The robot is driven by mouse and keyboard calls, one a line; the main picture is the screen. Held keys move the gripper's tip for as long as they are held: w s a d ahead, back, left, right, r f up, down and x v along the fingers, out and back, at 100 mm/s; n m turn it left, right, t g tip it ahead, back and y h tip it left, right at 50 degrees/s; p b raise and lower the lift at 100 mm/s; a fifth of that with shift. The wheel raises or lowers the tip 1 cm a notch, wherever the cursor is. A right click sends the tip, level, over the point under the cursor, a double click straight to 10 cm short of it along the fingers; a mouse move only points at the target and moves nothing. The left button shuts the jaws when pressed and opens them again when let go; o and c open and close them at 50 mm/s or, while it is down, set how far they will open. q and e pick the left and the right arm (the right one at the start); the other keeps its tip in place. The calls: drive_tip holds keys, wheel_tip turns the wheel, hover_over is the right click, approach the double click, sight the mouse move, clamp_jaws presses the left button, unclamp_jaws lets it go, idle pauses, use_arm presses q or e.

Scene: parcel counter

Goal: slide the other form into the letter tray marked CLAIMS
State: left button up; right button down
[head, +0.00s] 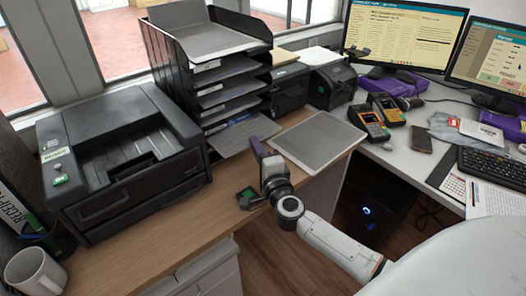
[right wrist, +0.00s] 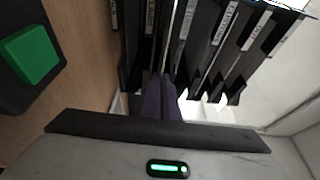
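The black letter tray stack (head: 150,50) stands on the counter, several tiers high, with white labels on its fronts. My right gripper (head: 257,147) is at the front of the lower tiers. Its purple fingers (right wrist: 161,95) are pressed together, pointing in between two labelled fronts. A thin pale edge ahead of them looks like a form (right wrist: 174,38) seen edge-on. A white and blue paper (head: 236,121) shows in a lower tier. My left gripper is out of view.
A printer (head: 120,150) stands left of the stack. A grey mat (head: 316,140) lies bare on the counter at the right. A green-topped pad (head: 247,195) lies near the front edge, below my right gripper. Card terminals (head: 370,122) stand farther right.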

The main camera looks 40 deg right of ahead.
sight(246, 138)
drive_tip(key=shift+w+a+f, duration=0.1)
drive_tip(key=shift+w+a, duration=0.05)
drive_tip(key=shift+w, duration=2.2)
drive_tip(key=c, duration=1.8)
unclamp_jaws()
drive_tip(key=shift+o, duration=0.2)
drive_tip(key=shift+f+b, duration=0.15)
drive_tip(key=shift+b, duration=0.15)
drive_tip(key=shift+f+b, duration=0.5)
drive_tip(key=shift+f, duration=0.15)
drive_tip(key=shift+s, duration=0.1)
